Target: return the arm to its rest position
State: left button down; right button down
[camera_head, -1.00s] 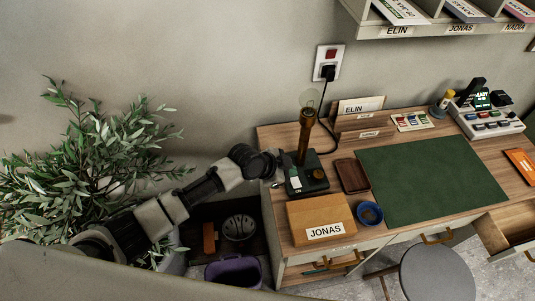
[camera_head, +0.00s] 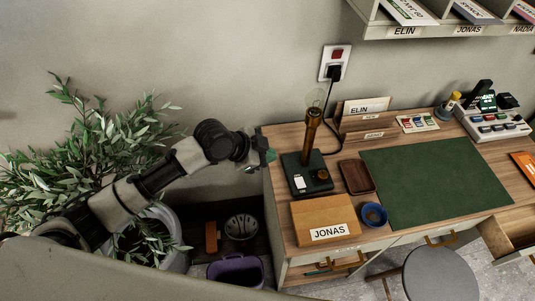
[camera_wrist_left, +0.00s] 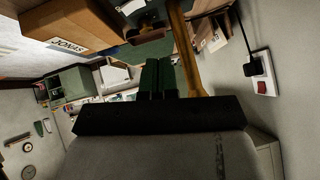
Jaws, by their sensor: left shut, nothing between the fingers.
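My left gripper (camera_head: 270,156) is at the left edge of the desk, beside the lamp and apart from it. In the left wrist view its two green fingers (camera_wrist_left: 158,78) lie side by side, shut, with nothing between them. My left arm comes in from the left, in front of the plant. The lamp (camera_head: 307,172) stands upright on its dark green base; its stem also shows in the left wrist view (camera_wrist_left: 184,50). My right gripper is not in view.
The desk holds a JONAS box (camera_head: 325,222), a blue ring-shaped dish (camera_head: 373,215), a brown tray (camera_head: 357,177) and a green mat (camera_head: 440,185). A potted plant (camera_head: 85,150) stands at left. A stool (camera_head: 438,275) and open drawer (camera_head: 510,236) are at lower right. A wall socket (camera_head: 334,63) is behind.

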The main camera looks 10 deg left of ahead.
pick_arm(q)
jog(key=w+a+f+n+t+y, duration=0.1)
jog(key=a+f+n, duration=0.2)
jog(key=f, duration=0.4)
jog(key=a+f+n+y, duration=0.1)
jog(key=a+f+n, duration=0.15)
jog(key=f, duration=0.35)
jog(key=s+a+f+n+y, duration=0.2)
jog(key=s+a+f, duration=0.15)
jog(key=f, duration=0.45)
jog(key=s+a+f+n+y, duration=0.1)
jog(key=s+a+f+n, duration=0.2)
jog(key=f, duration=0.5)
jog(key=s+a+f+g+y, duration=0.1)
jog(key=s+f, duration=0.4)
jog(key=s, duration=0.7)
jog(key=s+a+f+n+g+y, duration=0.1)
jog(key=s+f, duration=0.5)
jog(key=s, duration=0.6)
jog(key=s+a+f+n+g+y, duration=0.1)
jog(key=s+f, duration=0.4)
jog(key=s, duration=0.7)
jog(key=shift+s+a+f+g, duration=0.2)
jog(key=shift+s+a+g, duration=0.2)
jog(key=shift+a+g, duration=0.3)
jog(key=shift+d, duration=0.1)
